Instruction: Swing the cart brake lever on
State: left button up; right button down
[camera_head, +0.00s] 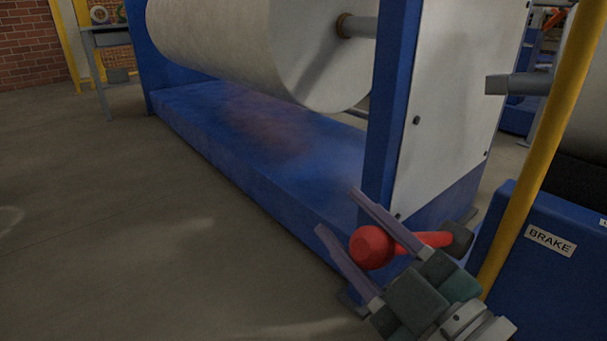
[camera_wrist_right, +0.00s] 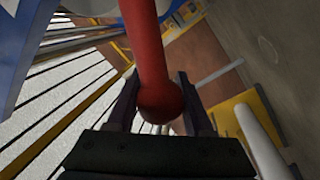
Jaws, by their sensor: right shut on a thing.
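The brake lever (camera_head: 371,247) is red, with a round knob and a short bar running right to a dark pivot (camera_head: 459,238) beside the cart. A "BRAKE" label (camera_head: 550,240) is on the blue cart body to the right. My right gripper (camera_head: 338,211) reaches in from the lower right, with its two fingers on either side of the knob and shut on it. The right wrist view shows the red lever (camera_wrist_right: 150,45) with its knob between the fingers. My left gripper is in neither view.
A large pale film roll (camera_head: 260,45) hangs in a blue stand (camera_head: 250,150) behind the lever. A yellow post (camera_head: 540,150) rises close to the right of my gripper. The floor (camera_head: 120,240) at left is clear.

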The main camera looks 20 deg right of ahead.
jog(key=shift+n, duration=0.5)
jog(key=f+b, duration=0.1)
jog(key=a+f+b, duration=0.1)
jog(key=f, duration=0.1)
jog(key=s+a+f+b, duration=0.1)
jog(key=f, duration=0.1)
jog(key=shift+f, duration=0.25)
jog(key=c, duration=0.7)
grip_release()
jog(key=o, duration=0.4)
